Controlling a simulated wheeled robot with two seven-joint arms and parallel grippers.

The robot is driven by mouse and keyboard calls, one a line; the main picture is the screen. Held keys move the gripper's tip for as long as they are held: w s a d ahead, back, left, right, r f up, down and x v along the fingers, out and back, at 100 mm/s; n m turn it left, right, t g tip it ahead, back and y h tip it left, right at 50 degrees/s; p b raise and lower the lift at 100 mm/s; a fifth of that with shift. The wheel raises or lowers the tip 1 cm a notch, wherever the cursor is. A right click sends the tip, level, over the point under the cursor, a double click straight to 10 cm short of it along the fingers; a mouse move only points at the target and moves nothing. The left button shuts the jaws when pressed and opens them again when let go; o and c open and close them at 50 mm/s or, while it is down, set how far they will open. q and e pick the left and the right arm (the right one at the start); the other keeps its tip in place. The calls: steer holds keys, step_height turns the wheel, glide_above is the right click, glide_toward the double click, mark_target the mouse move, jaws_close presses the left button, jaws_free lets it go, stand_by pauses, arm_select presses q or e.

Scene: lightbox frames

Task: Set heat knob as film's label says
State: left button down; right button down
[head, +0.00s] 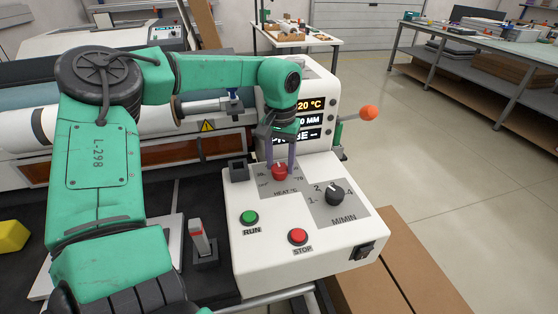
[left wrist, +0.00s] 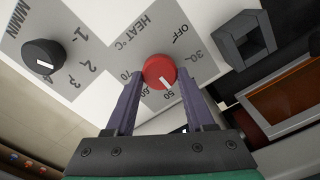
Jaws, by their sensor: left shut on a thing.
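The red heat knob (head: 280,172) is on the sloped white control panel (head: 335,263), and it also shows in the left wrist view (left wrist: 158,70). My left gripper (head: 281,164) is shut on it, one purple finger on each side; the fingers also show in the left wrist view (left wrist: 160,80). In the left wrist view the knob's white pointer line aims at about the 50 mark. I cannot see a readable film label. My right gripper is not in view.
A black M/MIN knob (head: 335,194) sits right of the heat knob. A green RUN button (head: 249,217) and red STOP button (head: 298,236) are in front. A display (head: 309,104) reading 20 °C stands behind. A white film roll (head: 90,125) lies left, partly behind my arm.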

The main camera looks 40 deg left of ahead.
arm_select(q)
steer(key=shift+s+m+p, duration=0.1)
steer(key=shift+m+p, duration=0.7)
steer(key=shift+m, duration=0.4)
steer(key=shift+f+m+p, duration=0.1)
steer(key=shift+m+p, duration=0.8)
steer(key=shift+p, duration=0.05)
steer(key=shift+c, duration=1.3)
jaws_free()
steer(key=shift+s, duration=0.1)
